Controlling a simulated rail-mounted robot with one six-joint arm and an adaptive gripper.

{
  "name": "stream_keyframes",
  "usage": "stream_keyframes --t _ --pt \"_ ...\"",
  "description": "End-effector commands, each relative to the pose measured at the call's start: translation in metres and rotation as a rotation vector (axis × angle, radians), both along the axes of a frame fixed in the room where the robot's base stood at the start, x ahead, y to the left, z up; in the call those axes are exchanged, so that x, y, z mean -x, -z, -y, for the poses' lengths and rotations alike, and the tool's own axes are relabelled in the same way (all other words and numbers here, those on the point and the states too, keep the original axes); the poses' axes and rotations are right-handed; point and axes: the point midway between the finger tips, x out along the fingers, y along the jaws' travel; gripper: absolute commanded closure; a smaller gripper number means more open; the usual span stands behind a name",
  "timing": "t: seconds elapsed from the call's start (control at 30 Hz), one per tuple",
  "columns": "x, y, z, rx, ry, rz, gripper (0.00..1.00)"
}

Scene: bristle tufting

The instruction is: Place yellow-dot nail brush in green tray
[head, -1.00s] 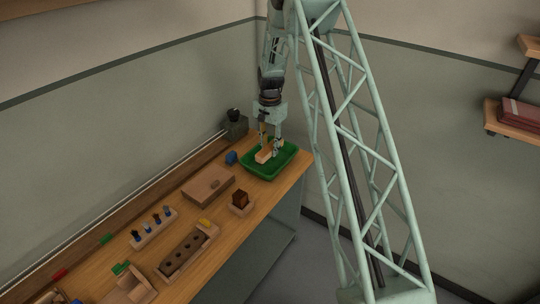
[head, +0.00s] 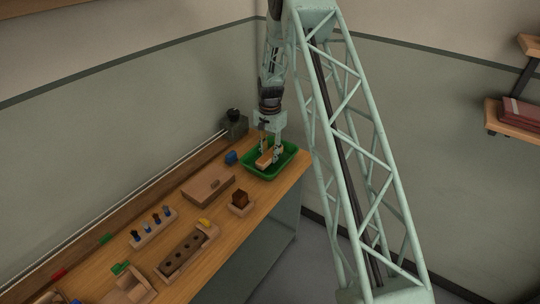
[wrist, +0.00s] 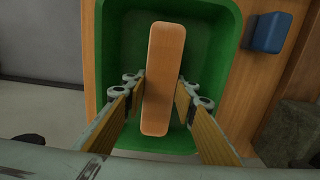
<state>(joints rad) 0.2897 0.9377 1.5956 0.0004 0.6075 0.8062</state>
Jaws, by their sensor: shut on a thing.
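The nail brush is a light wooden block (wrist: 164,75), long and with rounded ends; no yellow dot can be made out on the face I see. It also shows in the head view (head: 265,158). My gripper (wrist: 160,100) is shut on the brush across its width, with a finger on each long side; the gripper also shows in the head view (head: 269,152). The green tray (head: 260,174) lies at the far end of the bench, and its rim frames the brush in the wrist view (wrist: 232,50). The brush is over or inside the tray; contact with its floor is unclear.
A blue block (wrist: 267,32) stands beside the tray. On the bench are a wooden lidded box (head: 208,188), a small box with a dark brown block (head: 241,200), a peg rack (head: 153,228) and a holed block in a wooden tray (head: 185,252).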

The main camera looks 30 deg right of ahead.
Motion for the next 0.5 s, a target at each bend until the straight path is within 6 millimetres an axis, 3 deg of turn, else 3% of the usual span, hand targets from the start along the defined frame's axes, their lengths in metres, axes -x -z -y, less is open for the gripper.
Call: stream_keyframes --t 0.03,0.07,0.2,0.5 --pt "0.0 0.0015 0.0001 0.0 0.0 0.0 0.87" --pt "0.0 0.0018 0.0 0.0 0.0 0.0 0.74" --pt "0.0 0.0012 0.0 0.0 0.0 0.0 0.61" --pt "0.0 0.0009 0.0 0.0 0.0 0.0 0.61"
